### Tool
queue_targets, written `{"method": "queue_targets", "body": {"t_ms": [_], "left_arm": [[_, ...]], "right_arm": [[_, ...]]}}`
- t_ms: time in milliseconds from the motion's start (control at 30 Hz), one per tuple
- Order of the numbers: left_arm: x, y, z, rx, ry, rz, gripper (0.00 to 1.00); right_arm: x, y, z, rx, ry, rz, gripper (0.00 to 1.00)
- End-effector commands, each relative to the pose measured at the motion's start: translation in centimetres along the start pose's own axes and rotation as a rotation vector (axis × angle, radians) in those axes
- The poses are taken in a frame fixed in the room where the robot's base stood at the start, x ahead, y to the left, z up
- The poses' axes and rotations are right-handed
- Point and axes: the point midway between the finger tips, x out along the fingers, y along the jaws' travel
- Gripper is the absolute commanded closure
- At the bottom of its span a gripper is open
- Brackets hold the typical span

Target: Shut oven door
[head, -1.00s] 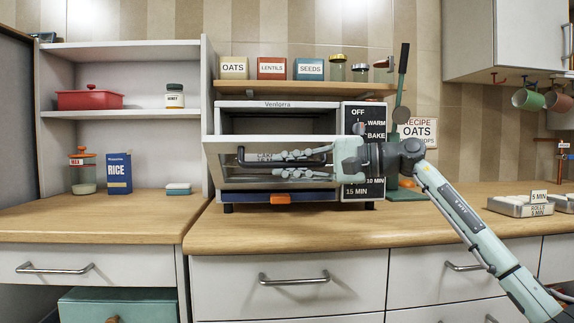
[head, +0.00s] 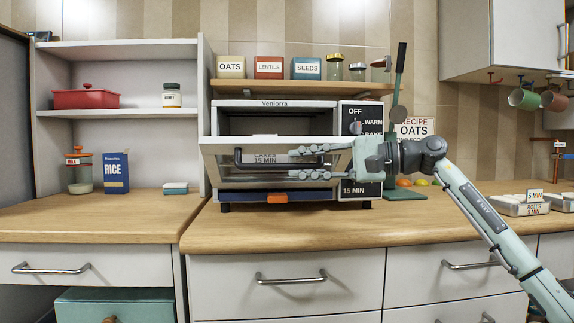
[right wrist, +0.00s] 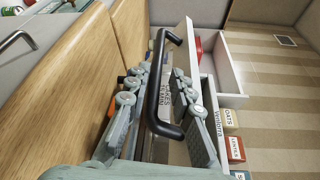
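The toaster oven (head: 275,104) stands on the counter. Its door (head: 222,150) is tilted partway open, with a gap above its top edge. A black bar handle (head: 240,158) runs across the door front. My right gripper (head: 292,163) is at the right part of the handle, one finger above the bar and one below. In the right wrist view, the fingers (right wrist: 160,72) are spread on either side of the handle (right wrist: 151,100), with space visible between them and the bar. The gripper body hides the door's right end. My left gripper is out of view.
Below the door is a blue tray front with an orange tab (head: 278,198). The control panel (head: 360,118) is at the oven's right, partly behind my gripper. A green lever stand (head: 405,194) stands beside it. The wooden counter (head: 290,228) in front is clear.

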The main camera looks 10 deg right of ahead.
Motion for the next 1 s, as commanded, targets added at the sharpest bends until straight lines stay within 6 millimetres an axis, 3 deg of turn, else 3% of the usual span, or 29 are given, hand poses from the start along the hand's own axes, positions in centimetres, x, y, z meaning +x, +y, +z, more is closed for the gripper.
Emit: {"method": "queue_targets", "body": {"t_ms": [200,400,1000], "left_arm": [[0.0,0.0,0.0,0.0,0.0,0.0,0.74],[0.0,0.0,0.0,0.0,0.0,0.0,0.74],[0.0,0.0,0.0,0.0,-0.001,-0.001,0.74]], "right_arm": [[-4.8,0.0,-0.1,-0.001,0.004,0.0,0.79],[-7.3,-0.1,0.0,-0.001,0.001,0.0,0.79],[-7.9,0.0,0.1,-0.001,-0.001,0.0,0.79]]}}
